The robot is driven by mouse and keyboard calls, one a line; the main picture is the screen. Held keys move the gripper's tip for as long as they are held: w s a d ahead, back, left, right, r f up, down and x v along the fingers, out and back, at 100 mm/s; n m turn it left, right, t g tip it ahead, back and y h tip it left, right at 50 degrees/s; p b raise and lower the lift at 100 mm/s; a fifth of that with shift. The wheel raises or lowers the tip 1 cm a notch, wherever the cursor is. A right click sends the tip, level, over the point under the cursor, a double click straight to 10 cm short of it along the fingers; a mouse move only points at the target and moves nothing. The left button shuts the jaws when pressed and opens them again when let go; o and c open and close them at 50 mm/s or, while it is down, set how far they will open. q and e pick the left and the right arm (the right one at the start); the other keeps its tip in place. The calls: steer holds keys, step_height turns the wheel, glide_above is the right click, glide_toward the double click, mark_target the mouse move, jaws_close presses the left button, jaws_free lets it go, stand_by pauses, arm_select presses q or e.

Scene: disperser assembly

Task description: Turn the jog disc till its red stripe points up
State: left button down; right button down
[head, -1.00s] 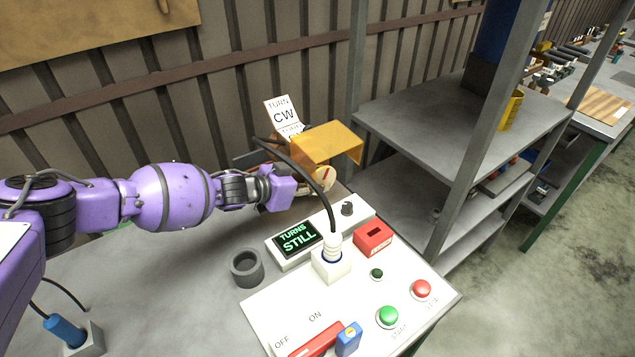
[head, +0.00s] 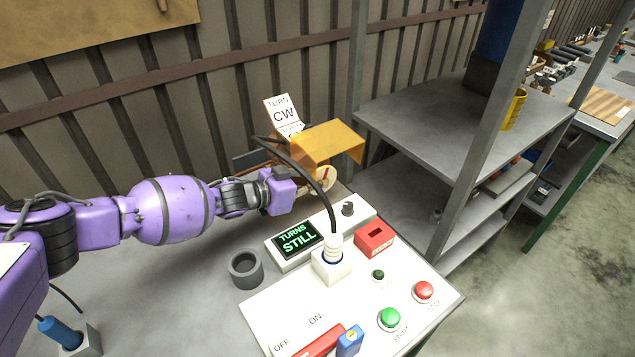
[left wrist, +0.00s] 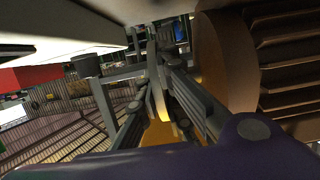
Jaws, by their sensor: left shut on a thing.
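The jog disc (head: 330,181) is a small cream disc with a short red stripe, under a yellow-orange hood in the head view. Its stripe looks close to upright with a slight lean; the exact angle is hard to tell. My left gripper (head: 300,184) reaches in from the left, and its wrist hides part of the disc. In the left wrist view my left gripper (left wrist: 172,98) is shut, with the disc's thin cream edge (left wrist: 157,88) between its fingers. My right gripper is not in view.
The yellow-orange hood (head: 335,141) overhangs the disc. A card (head: 283,114) reads "TURN CW". The display (head: 299,238) reads "TURNS STILL". A black cable (head: 318,187) arches close to my wrist. A grey ring (head: 246,269), red block (head: 374,238) and white button panel (head: 350,300) stand in front.

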arm_select(q)
steer(key=shift+s+f, duration=0.2)
steer(key=shift+f, duration=0.4)
steer(key=shift+d+t+h+b, duration=0.1)
steer(key=shift+t+h+b, duration=0.2)
steer(key=shift+h+b, duration=0.2)
steer(key=shift+r, duration=0.15)
steer(key=shift+w+r, duration=0.15)
steer(key=shift+r, duration=0.1)
steer(key=c, duration=1.9)
jaws_free()
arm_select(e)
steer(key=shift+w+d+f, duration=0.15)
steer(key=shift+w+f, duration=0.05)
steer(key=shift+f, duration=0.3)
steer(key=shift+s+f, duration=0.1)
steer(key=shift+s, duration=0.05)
arm_select(q)
steer(key=v, duration=1.2)
steer(key=shift+f, duration=0.25)
